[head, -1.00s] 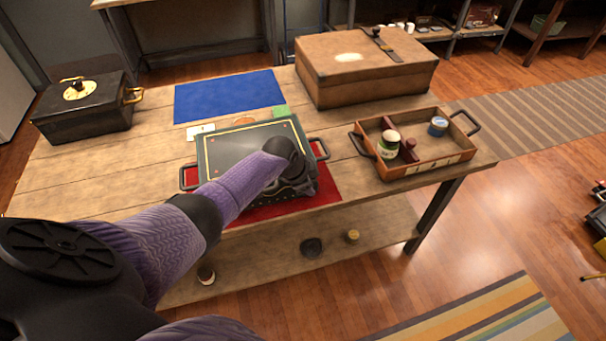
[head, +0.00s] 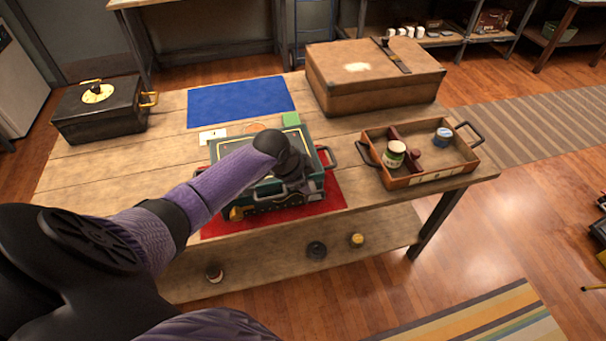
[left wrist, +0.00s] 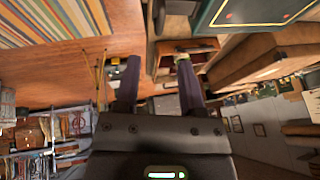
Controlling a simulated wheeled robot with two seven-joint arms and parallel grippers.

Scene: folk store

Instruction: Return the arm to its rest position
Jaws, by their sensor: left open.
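My left arm reaches in from the left in the head view, and its wrist (head: 292,172) is in front of a dark green box (head: 312,135) with side handles. The box stands on a red mat (head: 325,197) on the wooden table. In the head view my left gripper's fingers cannot be made out against the box. In the left wrist view my left gripper (left wrist: 157,64) is open, with two dark fingers apart and nothing held between them. The green box also shows at the top right there (left wrist: 255,12). My right gripper is not in view.
A black box with a gold dial (head: 98,108) stands at the table's left. A few small items lie on the lower shelf (head: 285,262).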

